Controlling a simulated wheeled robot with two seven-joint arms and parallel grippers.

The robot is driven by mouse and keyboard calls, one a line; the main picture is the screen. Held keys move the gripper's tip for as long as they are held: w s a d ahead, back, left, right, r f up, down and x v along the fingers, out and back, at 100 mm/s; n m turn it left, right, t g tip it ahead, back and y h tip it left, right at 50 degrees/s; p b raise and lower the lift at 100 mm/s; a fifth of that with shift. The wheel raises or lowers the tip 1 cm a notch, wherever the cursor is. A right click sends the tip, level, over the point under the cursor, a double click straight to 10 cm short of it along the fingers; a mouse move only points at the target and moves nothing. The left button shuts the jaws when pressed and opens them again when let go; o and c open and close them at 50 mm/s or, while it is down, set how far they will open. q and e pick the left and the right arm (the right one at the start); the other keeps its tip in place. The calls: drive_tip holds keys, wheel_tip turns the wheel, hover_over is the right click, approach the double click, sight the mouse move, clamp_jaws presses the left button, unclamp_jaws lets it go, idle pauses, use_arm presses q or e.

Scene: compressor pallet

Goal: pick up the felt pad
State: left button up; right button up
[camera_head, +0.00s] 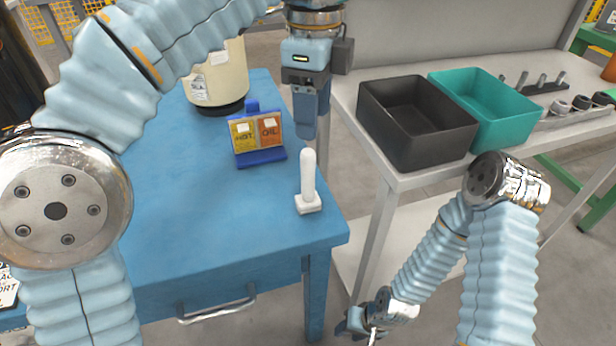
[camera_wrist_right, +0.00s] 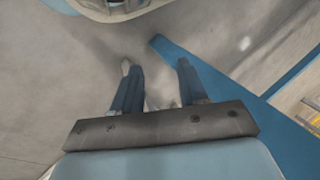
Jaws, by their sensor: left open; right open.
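I cannot clearly identify a felt pad in either view. A white upright rod on a small square base (camera_head: 308,188) stands near the right edge of the blue table (camera_head: 200,220); I cannot tell whether it carries felt. My left gripper (camera_head: 310,130) is open and points down, above and behind the white piece in the picture, apart from it. My right gripper (camera_head: 358,328) is low beside the table, near the bottom of the head view. In the right wrist view (camera_wrist_right: 160,92) its two fingers are apart with nothing held between them, over the floor.
A blue stand with yellow and orange cards (camera_head: 256,135) and a cream cylinder (camera_head: 218,75) stand on the table. A black bin (camera_head: 418,145) and teal bin (camera_head: 495,128) sit on a white bench (camera_head: 400,180) at right. The table's front is clear.

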sight(312, 153)
use_arm(q)
wheel_tip(312, 153, down, 7)
drive_tip(key=shift+b, duration=1.25)
drive_tip(key=f, duration=0.2)
drive_tip(key=f+b, duration=0.1)
drive_tip(key=f, duration=0.3)
drive_tip(key=shift+w+a+f+b, duration=0.15)
drive_tip(key=shift+w+a+b, duration=0.1)
drive_tip(key=shift+a+b, duration=0.15)
clamp_jaws()
